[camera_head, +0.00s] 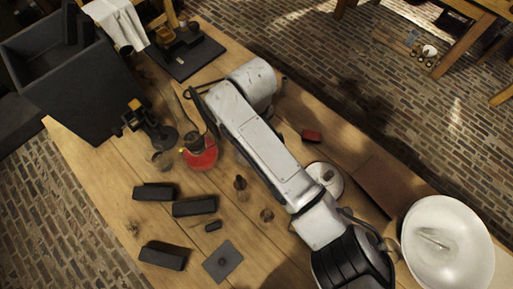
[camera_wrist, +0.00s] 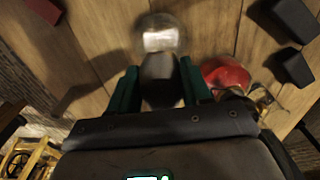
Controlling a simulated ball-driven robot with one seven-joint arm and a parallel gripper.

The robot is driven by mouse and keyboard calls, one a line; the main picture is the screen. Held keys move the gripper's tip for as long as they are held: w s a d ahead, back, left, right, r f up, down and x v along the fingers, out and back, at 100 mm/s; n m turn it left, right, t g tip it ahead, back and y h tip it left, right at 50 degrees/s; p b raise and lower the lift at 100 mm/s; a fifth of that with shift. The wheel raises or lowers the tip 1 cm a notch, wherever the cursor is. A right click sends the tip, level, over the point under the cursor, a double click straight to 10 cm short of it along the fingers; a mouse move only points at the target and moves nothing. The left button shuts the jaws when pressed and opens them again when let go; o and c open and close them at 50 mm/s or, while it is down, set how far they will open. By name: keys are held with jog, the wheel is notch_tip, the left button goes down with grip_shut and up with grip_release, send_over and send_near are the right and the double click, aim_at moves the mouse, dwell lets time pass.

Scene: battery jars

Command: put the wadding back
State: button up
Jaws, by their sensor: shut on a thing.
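My gripper (camera_wrist: 160,68) has two green fingers in the wrist view, shut on a dark, blunt-ended block (camera_wrist: 160,82) between them. I cannot tell from its look whether this block is the wadding. A clear round glass jar (camera_wrist: 161,34) with a bright patch shows just beyond the block, apart from the table edge. Whether block and jar touch is unclear. In the head view my arm reaches up and left across the table, and the held block cannot be made out there. Small glass jars (camera_head: 240,184) (camera_head: 267,214) stand on the table.
A red dish (camera_head: 201,155) lies left of my arm and beside my gripper in the wrist view (camera_wrist: 226,76). Black blocks (camera_head: 194,206) (camera_head: 165,256) lie front left. A dark bin (camera_head: 85,95) stands back left; a white bowl (camera_head: 447,245) is at right.

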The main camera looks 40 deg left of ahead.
notch_tip(320, 180, down, 10)
jog(key=shift+r+p, duration=0.25)
jog(key=shift+p, duration=0.05)
jog(key=shift+a+f, duration=0.1)
jog(key=shift+f, duration=0.1)
jog(key=o, duration=1.1)
jog(key=shift+r, duration=0.15)
notch_tip(320, 180, up, 12)
jog(key=shift+r+b, duration=0.1)
jog(key=shift+b, duration=0.5)
